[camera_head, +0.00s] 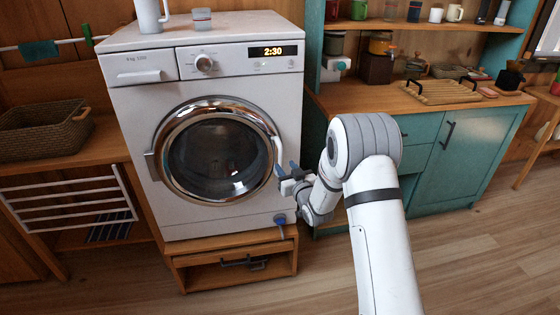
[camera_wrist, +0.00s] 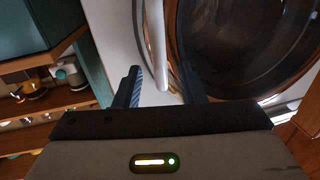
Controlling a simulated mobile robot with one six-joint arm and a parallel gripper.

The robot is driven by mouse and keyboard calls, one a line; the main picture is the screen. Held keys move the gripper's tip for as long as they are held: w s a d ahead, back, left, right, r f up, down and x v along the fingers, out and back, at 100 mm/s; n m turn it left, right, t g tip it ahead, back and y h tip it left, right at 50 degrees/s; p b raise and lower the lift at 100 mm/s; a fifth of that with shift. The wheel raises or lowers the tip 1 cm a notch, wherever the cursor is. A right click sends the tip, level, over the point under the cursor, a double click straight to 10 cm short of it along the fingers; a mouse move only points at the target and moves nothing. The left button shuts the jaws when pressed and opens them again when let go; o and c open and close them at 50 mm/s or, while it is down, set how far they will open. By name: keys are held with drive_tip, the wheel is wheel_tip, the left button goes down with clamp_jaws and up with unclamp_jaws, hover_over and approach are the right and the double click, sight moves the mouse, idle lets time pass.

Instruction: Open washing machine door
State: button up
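The white washing machine (camera_head: 140,95) stands on a low wooden base, its round door (camera_head: 215,150) shut, with a chrome ring and dark glass. A pale handle (camera_head: 279,152) runs along the door's right edge. My gripper (camera_head: 286,170) is at the lower part of this handle, with its dark blue fingers pointing at the machine. In the wrist view the handle (camera_wrist: 157,45) shows between the two spread fingers of my gripper (camera_wrist: 162,88), with a gap on both sides. The gripper is open and holds nothing. How deep the handle sits between the fingers is hard to tell.
A teal cabinet (camera_head: 450,150) with a wooden top stands close on the right, beside my arm. The wooden base (camera_head: 230,262) has a drawer with a dark handle. A wicker basket (camera_head: 45,128) and white rack (camera_head: 70,200) are on the left. The floor in front is clear.

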sight(281, 161)
drive_tip(key=x, duration=0.5)
drive_tip(key=shift+w+a, duration=0.15)
drive_tip(key=shift+w, duration=0.2)
drive_tip(key=shift+c, duration=0.4)
clamp_jaws()
